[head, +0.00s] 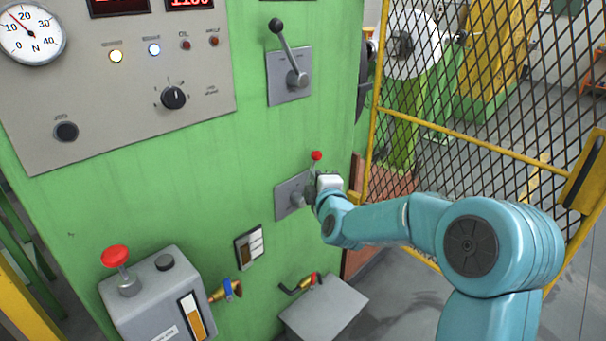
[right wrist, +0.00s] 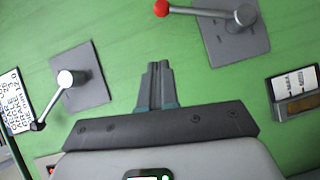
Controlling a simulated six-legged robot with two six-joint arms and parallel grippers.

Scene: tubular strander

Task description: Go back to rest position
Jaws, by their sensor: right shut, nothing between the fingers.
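My right arm comes in from the right in the head view, and my right gripper (head: 312,185) is in front of the red-knobbed lever's plate, partly hidden by the wrist. In the right wrist view the right gripper (right wrist: 157,72) is shut and empty, its fingers pointing at the green panel between two levers. The red-knobbed lever (head: 316,156) also shows at the upper right of the wrist view (right wrist: 200,11), apart from the fingers. The black-knobbed lever (head: 285,50) shows at the left of the wrist view (right wrist: 60,92). My left gripper is not in view.
The green cabinet (head: 150,215) carries a grey control panel (head: 110,130) with gauge and dial. Below are a grey box (head: 150,300) with a red push knob, a blue-handled valve (head: 232,289) and a red-handled valve (head: 305,283). A yellow mesh fence (head: 470,145) stands right.

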